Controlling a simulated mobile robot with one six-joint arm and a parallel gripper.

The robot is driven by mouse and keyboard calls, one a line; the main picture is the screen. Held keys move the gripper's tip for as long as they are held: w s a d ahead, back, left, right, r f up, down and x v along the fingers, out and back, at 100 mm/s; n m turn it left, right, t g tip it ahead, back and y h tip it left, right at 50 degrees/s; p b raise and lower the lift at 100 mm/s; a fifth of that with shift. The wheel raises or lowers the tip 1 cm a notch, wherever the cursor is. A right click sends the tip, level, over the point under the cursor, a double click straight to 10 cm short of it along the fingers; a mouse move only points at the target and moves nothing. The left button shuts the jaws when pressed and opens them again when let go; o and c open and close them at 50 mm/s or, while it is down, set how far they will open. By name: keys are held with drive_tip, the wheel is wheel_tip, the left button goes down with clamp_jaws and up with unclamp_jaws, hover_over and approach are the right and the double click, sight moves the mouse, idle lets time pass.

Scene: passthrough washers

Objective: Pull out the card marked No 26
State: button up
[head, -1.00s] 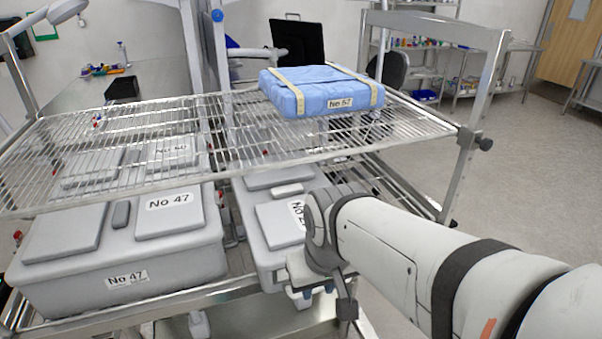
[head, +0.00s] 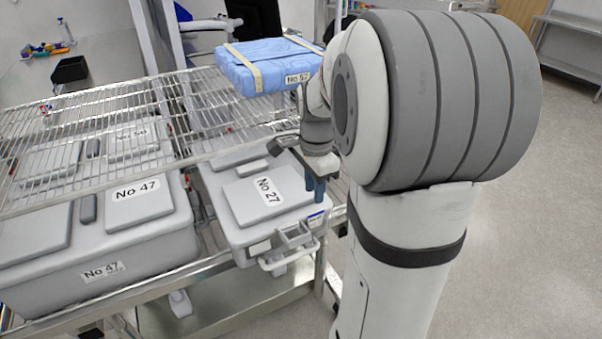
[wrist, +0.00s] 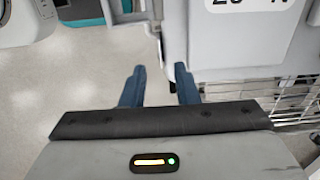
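No card that I can read as No 26 shows. The grey bin (head: 228,196) with a No 27 label (head: 267,190) on its lid sits on the lower shelf. Its front has a pale card (head: 259,247), a small blue-and-white tag (head: 316,217) and a handle (head: 287,258); any writing on the card is too small to read. My gripper (head: 314,186) is above the bin's right front corner. Its blue fingers stand apart with nothing between them in the wrist view (wrist: 160,88). A cut-off label (wrist: 250,4) shows upper right there.
A larger grey bin (head: 105,245) marked No 47 stands to the left. A wire shelf (head: 50,118) spans above the bins, carrying a blue wrapped pack (head: 262,60). A frame post stands right of the bin. The floor at right (head: 540,200) is clear.

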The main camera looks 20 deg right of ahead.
sight(313, 213)
drive_tip(key=shift+f, duration=3.2)
drive_tip(key=shift+c, duration=0.5)
clamp_jaws()
drive_tip(key=shift+r, duration=0.1)
drive_tip(key=shift+r+p, duration=2.95)
drive_tip(key=shift+r, duration=0.75)
drive_tip(key=shift+s+f, duration=0.1)
